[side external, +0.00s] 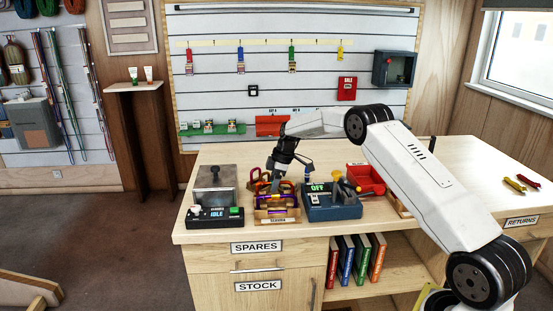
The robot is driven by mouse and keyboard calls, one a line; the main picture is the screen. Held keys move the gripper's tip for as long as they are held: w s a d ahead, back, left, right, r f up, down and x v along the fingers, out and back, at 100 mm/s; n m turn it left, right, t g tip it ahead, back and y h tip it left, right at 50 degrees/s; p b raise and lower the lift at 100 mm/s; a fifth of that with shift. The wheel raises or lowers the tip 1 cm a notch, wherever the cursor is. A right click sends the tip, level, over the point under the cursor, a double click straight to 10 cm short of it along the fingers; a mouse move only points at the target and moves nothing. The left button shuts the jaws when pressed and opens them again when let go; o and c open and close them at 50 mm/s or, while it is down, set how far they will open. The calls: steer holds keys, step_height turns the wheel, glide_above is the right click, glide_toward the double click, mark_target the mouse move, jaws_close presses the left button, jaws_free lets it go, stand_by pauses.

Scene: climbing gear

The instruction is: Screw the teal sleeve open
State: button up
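My gripper (277,181) points down over a small wooden holder (278,213) on the bench. Its dark fingers overlap several looped, coloured pieces that look like carabiners, among them orange ones (287,189) and purple parts. I cannot pick out a teal sleeve at this size; it may be hidden by the gripper or among the loops. Whether the fingers touch anything, and whether they are open or shut, is too small to tell.
Left of the holder stands a device reading IDLE (214,211). To its right is a blue device reading OFF (333,206), with a red bin (365,179) behind. Two hand tools (521,183) lie at the far right. The bench (455,170) between bin and tools is mostly clear behind my arm.

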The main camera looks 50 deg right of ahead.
steer(key=shift+r, duration=1.4)
steer(key=shift+s+a, duration=0.4)
steer(key=shift+a, duration=0.05)
steer(key=shift+s+a, duration=0.1)
steer(key=shift+s, duration=0.05)
steer(key=shift+f, duration=0.15)
steer(key=shift+f, duration=1.3)
steer(key=shift+w+d, duration=0.5)
steer(key=shift+w, duration=0.1)
stand_by(0.4)
